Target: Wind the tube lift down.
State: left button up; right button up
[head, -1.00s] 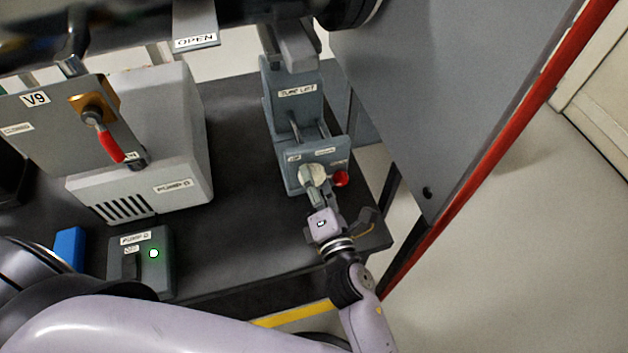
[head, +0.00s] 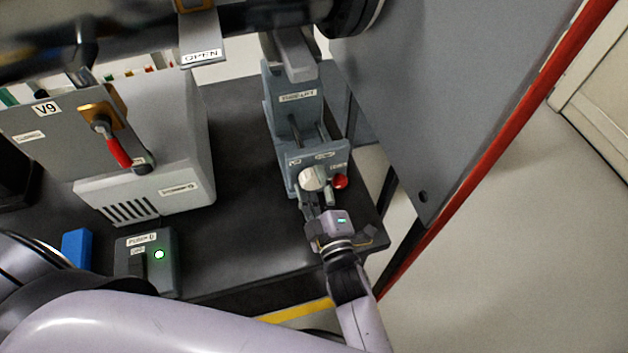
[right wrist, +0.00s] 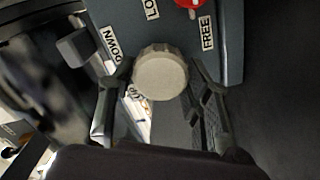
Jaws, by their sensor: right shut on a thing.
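The tube lift (head: 296,112) is a grey-blue stand on the dark bench, with a grey support at its top under the dark tube (head: 260,18). On its front is a round pale knob (head: 312,179), with a red knob (head: 340,181) to its right. My right gripper (head: 316,194) is shut on the pale knob. In the right wrist view its two fingers flank the pale knob (right wrist: 160,75). Labels reading DOWN and FREE show there, and a third is cut off. My left gripper is not in view; a large arm link covers the lower left.
A pump (head: 165,185) and a switch box (head: 163,262) with a green light stand on the left. A valve plate marked V9 (head: 60,125) has a red handle. A grey panel (head: 440,90) with a red edge rises close on the right. The bench is clear between pump and lift.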

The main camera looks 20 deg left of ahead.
jog(key=m+p, duration=0.2)
jog(key=m, duration=0.3)
jog(key=shift+m, duration=0.3)
jog(key=shift+m+p, duration=0.75)
jog(key=shift+m, duration=1.05)
jog(key=o, duration=1.1)
jog(key=shift+o, duration=0.2)
